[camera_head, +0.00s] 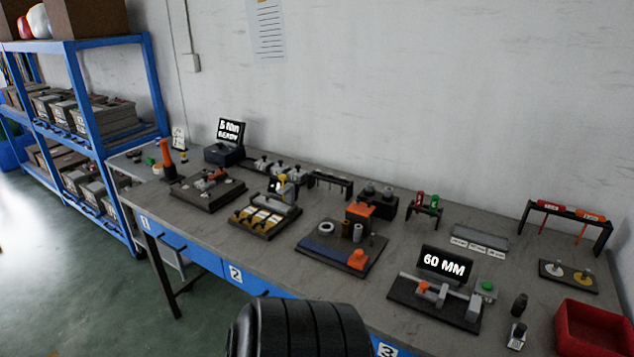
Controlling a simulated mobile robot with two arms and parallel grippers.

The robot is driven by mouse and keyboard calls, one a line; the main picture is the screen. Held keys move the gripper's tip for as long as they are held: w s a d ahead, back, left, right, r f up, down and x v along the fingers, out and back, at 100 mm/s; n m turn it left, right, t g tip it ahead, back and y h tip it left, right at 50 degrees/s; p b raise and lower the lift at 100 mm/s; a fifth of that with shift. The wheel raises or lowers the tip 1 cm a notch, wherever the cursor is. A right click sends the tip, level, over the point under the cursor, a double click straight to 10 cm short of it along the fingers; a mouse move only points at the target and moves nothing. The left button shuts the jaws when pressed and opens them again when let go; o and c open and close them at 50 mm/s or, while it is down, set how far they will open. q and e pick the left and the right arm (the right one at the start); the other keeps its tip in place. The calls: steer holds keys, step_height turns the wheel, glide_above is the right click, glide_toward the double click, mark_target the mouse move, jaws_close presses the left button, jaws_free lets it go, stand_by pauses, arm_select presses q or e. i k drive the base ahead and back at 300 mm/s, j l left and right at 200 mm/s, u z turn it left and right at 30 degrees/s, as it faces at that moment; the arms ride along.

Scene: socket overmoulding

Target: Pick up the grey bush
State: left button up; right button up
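A small grey cylinder (358,232), which looks like the grey bush, stands upright on a dark plate (318,252) in the middle of the workbench. A brown cylinder (346,229) stands just left of it. A pale ring-shaped part (326,228) sits further left on the same plate. The parts are small, so I cannot be certain which is the bush. Neither of my grippers shows in the head view. A black ribbed rounded shape at the bottom middle appears to be part of my own body.
The long grey bench (205,232) has blue numbered drawers. An orange-topped block (360,211) stands behind the plate. A fixture with a "60 MM" display (445,264) is to the right, and a red bin (592,333) at far right. Blue shelving (85,95) stands at left.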

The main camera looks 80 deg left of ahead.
mark_target(520, 303)
steer(key=j+u, duration=0.1)
steer(key=u, duration=0.65)
steer(key=j+u, duration=0.15)
steer(key=u, duration=0.25)
steer(key=i+l+u, duration=0.15)
